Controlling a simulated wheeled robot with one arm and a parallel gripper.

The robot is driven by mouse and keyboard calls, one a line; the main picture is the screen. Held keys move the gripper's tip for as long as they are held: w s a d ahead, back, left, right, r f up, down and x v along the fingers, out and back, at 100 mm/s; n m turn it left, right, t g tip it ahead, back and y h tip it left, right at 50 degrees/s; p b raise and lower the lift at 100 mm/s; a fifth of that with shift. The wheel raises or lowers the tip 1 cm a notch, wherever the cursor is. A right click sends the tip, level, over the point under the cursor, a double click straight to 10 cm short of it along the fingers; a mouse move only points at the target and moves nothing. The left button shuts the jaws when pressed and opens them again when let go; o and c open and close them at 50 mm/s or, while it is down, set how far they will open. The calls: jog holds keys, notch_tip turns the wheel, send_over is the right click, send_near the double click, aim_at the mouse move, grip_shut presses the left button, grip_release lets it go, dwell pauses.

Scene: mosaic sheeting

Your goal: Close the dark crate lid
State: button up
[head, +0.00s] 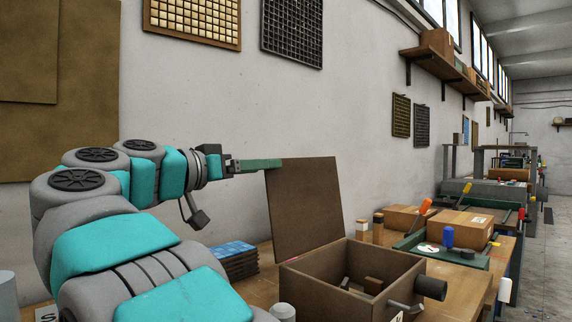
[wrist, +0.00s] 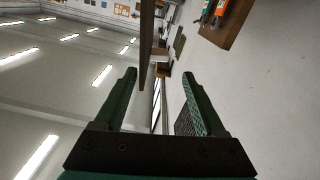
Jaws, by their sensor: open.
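The dark crate (head: 320,290) stands open on the workbench in the head view, with a few small dark items inside. Its dark brown lid (head: 305,210) stands raised at the back, leaning slightly. My gripper (head: 278,163), with green fingers, is at the lid's upper left corner. In the wrist view my gripper (wrist: 160,76) is open, and a brown strip that looks like the lid edge-on (wrist: 147,45) shows between the fingertips. I cannot tell whether the fingers touch the lid. A dark cylindrical knob (head: 431,288) sticks out at the crate's right side.
Blue stacked packs (head: 235,262) lie left of the crate. Two small jars (head: 378,228), cardboard boxes (head: 460,228) and a green tray (head: 470,260) with tools stand to the right. The wall (head: 220,110) is close behind.

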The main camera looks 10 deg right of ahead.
aim_at(285, 164)
jog(key=x, duration=0.7)
jog(key=shift+w+d, duration=0.1)
jog(key=shift+d, duration=0.25)
grip_shut()
dwell(0.3)
jog(key=shift+a, duration=0.1)
dwell(0.7)
